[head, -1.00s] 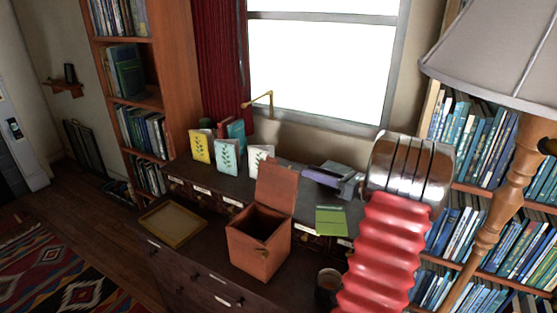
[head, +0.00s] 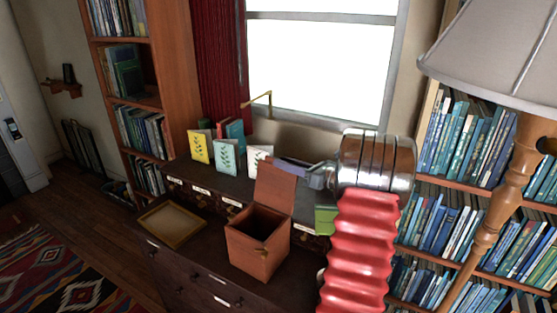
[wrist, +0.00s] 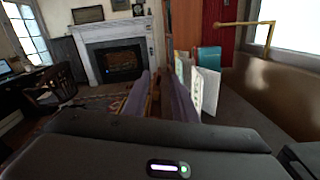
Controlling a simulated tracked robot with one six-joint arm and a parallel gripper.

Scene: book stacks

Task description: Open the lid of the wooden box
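The reddish-brown wooden box (head: 256,255) stands on the dark desk in the head view. Its lid (head: 275,188) stands up at the back edge, and the dark inside shows. A small latch is on the front. My gripper (head: 282,166) is behind and to the right of the raised lid, pointing left, apart from the box front. In the wrist view its two purple fingers (wrist: 163,95) stand apart with a gap between them. Some brown wood shows between and beside them; I cannot tell what it belongs to. No held thing shows.
An empty shallow tray (head: 172,224) lies left of the box. A green book (head: 325,221) is partly hidden by my red arm. A floor lamp (head: 500,190) stands right.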

